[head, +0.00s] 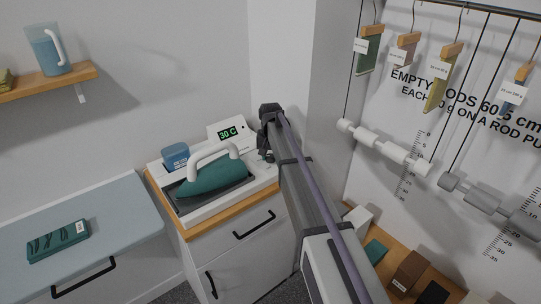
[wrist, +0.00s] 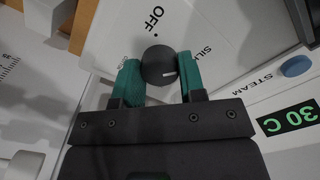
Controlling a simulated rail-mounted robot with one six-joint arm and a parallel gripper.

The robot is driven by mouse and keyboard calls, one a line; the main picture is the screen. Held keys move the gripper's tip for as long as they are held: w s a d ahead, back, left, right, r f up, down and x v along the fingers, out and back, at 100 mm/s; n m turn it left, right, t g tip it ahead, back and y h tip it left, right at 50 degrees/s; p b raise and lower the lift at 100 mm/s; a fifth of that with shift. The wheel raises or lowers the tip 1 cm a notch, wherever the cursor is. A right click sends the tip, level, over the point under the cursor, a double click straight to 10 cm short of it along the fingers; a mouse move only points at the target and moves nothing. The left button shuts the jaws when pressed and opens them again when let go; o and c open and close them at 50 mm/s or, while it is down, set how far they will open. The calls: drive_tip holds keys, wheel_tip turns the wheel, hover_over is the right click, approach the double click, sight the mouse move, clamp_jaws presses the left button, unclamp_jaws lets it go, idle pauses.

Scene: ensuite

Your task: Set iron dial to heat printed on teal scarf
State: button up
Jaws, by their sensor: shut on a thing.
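The dial (wrist: 158,66) is a dark round knob on a white panel in the wrist view. A short pale mark sits on its lower right part; OFF is printed above it and SILK to its right. My gripper (wrist: 157,82) is shut on the dial, one teal finger on each side. In the head view my gripper (head: 266,150) is at the right of the iron station, and the dial is hidden there. The teal iron (head: 212,178) rests on the station. A folded dark teal scarf (head: 58,241) with wavy stripes lies at the left; its white label is too small to read.
A display (head: 228,134) reads 30 C; it also shows in the wrist view (wrist: 287,118) near the blue STEAM button (wrist: 294,66). A blue container (head: 175,156) stands behind the iron. Labelled cloths (head: 437,80) and rods (head: 385,146) hang at the right.

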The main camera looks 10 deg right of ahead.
sight(270, 156)
drive_tip(key=shift+m, duration=0.8)
drive_tip(key=o, duration=0.9)
wheel_tip(270, 156, up, 11)
drive_tip(key=p, duration=1)
drive_tip(key=shift+f+p, duration=0.1)
drive_tip(key=shift+p, duration=0.3)
